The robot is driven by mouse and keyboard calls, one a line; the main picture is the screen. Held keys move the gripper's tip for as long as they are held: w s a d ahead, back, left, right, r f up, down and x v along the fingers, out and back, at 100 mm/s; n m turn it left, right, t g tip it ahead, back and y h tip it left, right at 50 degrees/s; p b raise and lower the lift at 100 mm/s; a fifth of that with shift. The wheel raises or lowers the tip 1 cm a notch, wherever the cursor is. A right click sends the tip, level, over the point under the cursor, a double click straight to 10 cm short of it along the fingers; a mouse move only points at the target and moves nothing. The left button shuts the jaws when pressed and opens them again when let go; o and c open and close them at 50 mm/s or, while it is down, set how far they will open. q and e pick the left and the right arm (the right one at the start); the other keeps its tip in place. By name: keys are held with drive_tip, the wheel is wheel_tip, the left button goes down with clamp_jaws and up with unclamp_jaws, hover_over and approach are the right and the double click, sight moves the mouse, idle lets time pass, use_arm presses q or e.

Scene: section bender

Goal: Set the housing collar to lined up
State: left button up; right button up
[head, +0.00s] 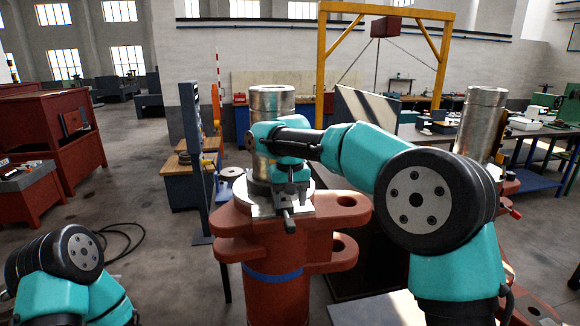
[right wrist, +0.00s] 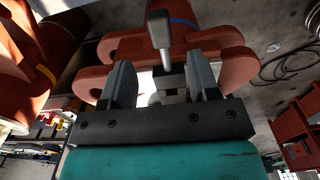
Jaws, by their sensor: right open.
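The housing collar (head: 258,208) is a pale metal ring on top of the red housing (head: 275,265), around the base of a tall steel cylinder (head: 272,103). A short grey handle (head: 289,224) sticks out from its front; this handle also shows in the right wrist view (right wrist: 160,32). My right gripper (head: 291,190) is just above the handle, fingers pointing down. In the right wrist view my right gripper (right wrist: 161,80) is open, with the handle appearing between its fingers; I cannot tell any contact. Part of the collar is hidden behind the gripper. My left gripper is out of view.
Red lugs with holes (head: 345,201) jut from the housing's right side. A second steel cylinder (head: 480,120) stands at the right. A blue-grey post (head: 192,150) stands left of the housing. The floor (head: 150,240) at left is open, with a black cable.

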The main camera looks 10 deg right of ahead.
sight(289, 222)
wheel_tip(289, 222, up, 10)
idle(0.4)
drive_tip(key=shift+f, duration=0.15)
wheel_tip(289, 222, down, 15)
drive_tip(key=shift+f, duration=0.15)
idle(0.8)
drive_tip(key=shift+a, duration=0.1)
